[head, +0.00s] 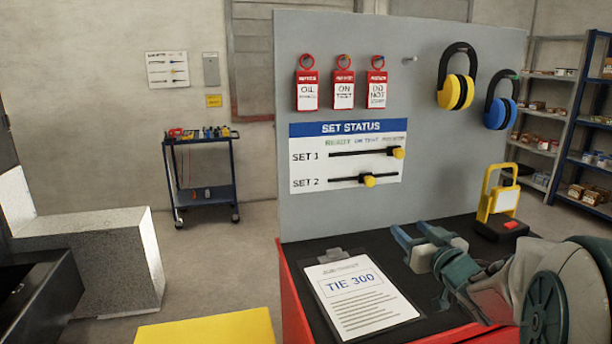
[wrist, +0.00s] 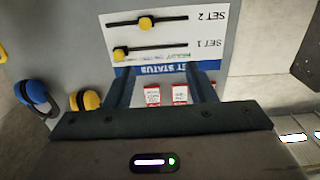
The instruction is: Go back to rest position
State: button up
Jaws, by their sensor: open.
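My gripper (head: 418,236) is open and empty above the black top of the red bench (head: 292,300), in front of the grey board (head: 340,228), to the right of the clipboard. In the wrist view its two fingers (wrist: 161,88) stand apart with nothing held between them. The SET STATUS panel (head: 348,130) has two slider slots. The SET 1 yellow knob (head: 398,153) is at the right end; the SET 2 yellow knob (head: 369,180) is near the middle. In the wrist view the panel (wrist: 175,40) appears upside down.
A clipboard reading TIE 300 (head: 358,295) lies on the bench. A yellow lockout device (head: 497,195) stands at the right. Three red-topped tags (head: 343,90), yellow ear muffs (head: 456,90) and blue ear muffs (head: 499,112) hang on the board. A cart (head: 203,170) stands behind.

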jog(key=s+a+f+m+g+h+p, duration=0.1)
jog(key=s+a+g+p, duration=0.1)
jog(key=s+g, duration=0.3)
jog(key=s+a+f+m+g+h+p, duration=0.1)
jog(key=s+a+g+h+p, duration=0.1)
jog(key=s, duration=1)
jog(key=s+a+f+m+g+h+p, duration=0.1)
jog(key=s+a+g+p, duration=0.2)
jog(key=s+g+p, duration=0.2)
jog(key=s+g, duration=0.2)
jog(key=s, duration=0.2)
jog(key=shift+s+a+f+g+h, duration=0.2)
jog(key=shift+s+f+g+h, duration=0.05)
jog(key=shift+s+g+h, duration=0.05)
